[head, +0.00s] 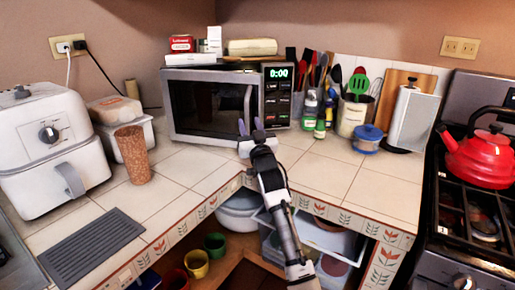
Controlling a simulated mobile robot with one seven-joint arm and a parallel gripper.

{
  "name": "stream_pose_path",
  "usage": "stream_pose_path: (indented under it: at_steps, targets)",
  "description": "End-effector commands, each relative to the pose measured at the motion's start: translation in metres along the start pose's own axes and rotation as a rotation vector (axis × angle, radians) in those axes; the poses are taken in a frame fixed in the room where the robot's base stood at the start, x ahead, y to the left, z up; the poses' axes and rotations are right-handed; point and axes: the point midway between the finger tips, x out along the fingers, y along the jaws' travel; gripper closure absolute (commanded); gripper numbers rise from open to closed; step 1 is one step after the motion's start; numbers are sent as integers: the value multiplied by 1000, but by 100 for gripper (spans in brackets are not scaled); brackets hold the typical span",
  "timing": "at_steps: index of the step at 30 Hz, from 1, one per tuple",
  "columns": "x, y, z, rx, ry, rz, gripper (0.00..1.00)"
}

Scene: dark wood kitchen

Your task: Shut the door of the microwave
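The microwave (215,76) stands in the back corner of the counter, silver with a dark window. Its door (205,108) looks flush with the front or nearly so; I cannot tell whether a small gap is left at its right edge. The control panel (277,97) is to the right of the door, with a lit green display. My gripper (250,125) is in front of the lower right part of the door, close to it. Its two fingers point up toward the door and are apart, with nothing seen between them. I cannot tell whether they touch the door.
Boxes (181,44) and other items lie on top of the microwave. Bottles (309,108), a utensil crock (352,115) and a blue-lidded container (367,139) stand to its right. A red kettle (480,158) sits on the stove.

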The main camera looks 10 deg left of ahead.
Motion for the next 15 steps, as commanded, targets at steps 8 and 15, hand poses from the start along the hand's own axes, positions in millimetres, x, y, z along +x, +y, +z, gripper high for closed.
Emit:
stream_pose_path:
  at_steps: [8, 15]
  targets:
    - [-64, 2, 4, 1, 1, 3, 63]
    - [-93, 1, 2, 1, 0, 2, 63]
